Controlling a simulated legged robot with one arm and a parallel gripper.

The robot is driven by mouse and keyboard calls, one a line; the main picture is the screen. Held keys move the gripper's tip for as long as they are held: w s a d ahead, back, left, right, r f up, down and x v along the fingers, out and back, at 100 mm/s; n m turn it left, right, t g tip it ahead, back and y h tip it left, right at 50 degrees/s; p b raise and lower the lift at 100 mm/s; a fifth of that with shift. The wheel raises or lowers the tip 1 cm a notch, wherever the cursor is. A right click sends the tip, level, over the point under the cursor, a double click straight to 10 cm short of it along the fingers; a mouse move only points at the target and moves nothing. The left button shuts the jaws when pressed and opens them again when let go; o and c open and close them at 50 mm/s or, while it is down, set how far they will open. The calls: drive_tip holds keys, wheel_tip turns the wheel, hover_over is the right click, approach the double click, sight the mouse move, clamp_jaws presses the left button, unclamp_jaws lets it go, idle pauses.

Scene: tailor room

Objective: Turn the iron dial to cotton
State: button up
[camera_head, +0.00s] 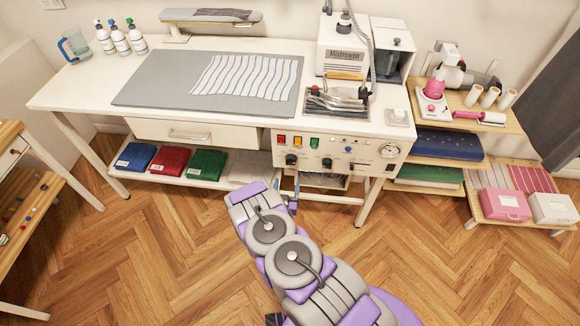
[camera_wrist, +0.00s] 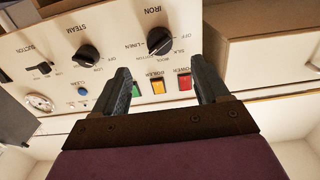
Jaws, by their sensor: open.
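The black iron dial (camera_wrist: 160,42) is on the cream control panel, which appears upside down in the wrist view. Words around it include LINEN and SILK; the other labels are small, and I cannot tell for sure which setting its pointer marks. In the head view the iron dial (camera_head: 291,160) is at the left of the panel front. My gripper (camera_wrist: 159,64) is open, its two dark fingers apart on either side of the dial's line, with nothing between them. The dial appears beyond the fingertips, and contact is not visible. In the head view my gripper (camera_head: 295,187) is below the panel.
The steam dial (camera_wrist: 87,54) is beside the iron dial. Red (camera_wrist: 184,82), yellow (camera_wrist: 158,87) and green (camera_wrist: 137,90) switches lie close to the fingers. An iron (camera_head: 340,97) rests above the panel. A pressure gauge (camera_head: 389,150) is at the panel's right end.

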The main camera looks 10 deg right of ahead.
sight(290, 164)
drive_tip(key=b+x, duration=0.1)
drive_tip(key=x, duration=0.9)
drive_tip(key=shift+b, duration=0.35)
drive_tip(key=shift+w, duration=0.15)
drive_tip(key=shift+c, duration=0.2)
drive_tip(key=c, duration=1)
drive_tip(key=shift+r+n+p, duration=0.15)
drive_tip(key=shift+n+p, duration=0.95)
drive_tip(key=shift+n, duration=0.3)
drive_tip(key=o, duration=1)
drive_tip(key=shift+o, duration=0.2)
